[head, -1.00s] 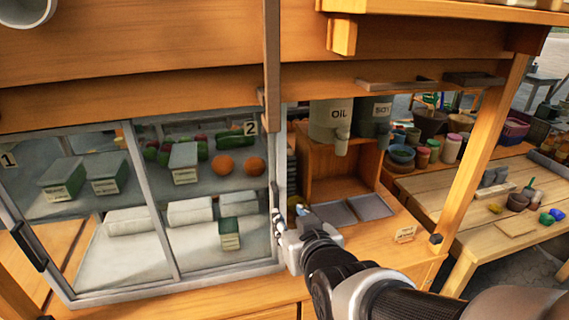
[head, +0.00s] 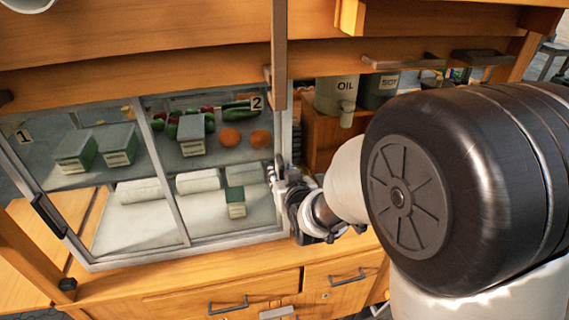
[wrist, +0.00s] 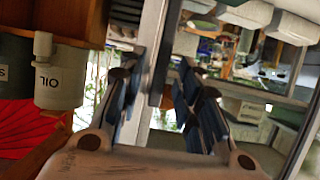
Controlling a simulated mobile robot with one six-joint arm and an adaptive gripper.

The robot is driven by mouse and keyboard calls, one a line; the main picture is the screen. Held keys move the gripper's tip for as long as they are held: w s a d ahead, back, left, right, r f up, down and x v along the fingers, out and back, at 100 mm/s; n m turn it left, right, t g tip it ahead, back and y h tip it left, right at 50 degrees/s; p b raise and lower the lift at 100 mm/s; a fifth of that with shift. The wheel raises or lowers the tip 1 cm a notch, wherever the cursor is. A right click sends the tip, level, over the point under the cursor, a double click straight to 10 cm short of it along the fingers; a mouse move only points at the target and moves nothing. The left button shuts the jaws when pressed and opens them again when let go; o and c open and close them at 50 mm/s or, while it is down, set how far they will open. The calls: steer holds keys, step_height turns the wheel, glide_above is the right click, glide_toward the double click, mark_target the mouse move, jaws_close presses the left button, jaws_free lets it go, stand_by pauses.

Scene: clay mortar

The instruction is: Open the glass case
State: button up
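The glass case (head: 184,215) stands on the wooden cart at the left of the head view, with two framed panes marked 1 and 2. Both panes appear closed. A dark handle (head: 48,215) is on the left pane's outer edge. Another dark handle (head: 278,160) is at the right pane's right edge. My gripper (head: 271,172) is at that right handle. In the wrist view my gripper (wrist: 163,80) is open, its fingers apart. The dark handle (wrist: 160,72) and the grey frame show between them. Whether a finger touches the handle I cannot tell.
Inside the case are green boxes (head: 120,145), white rolls (head: 198,181) and orange round items (head: 230,137). An OIL container (head: 336,95) stands right of the case. My arm covers much of the right side. Drawers (head: 230,298) are below.

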steer(key=shift+w, duration=0.1)
steer(key=shift+c, duration=0.2)
jaws_close()
stand_by(0.6)
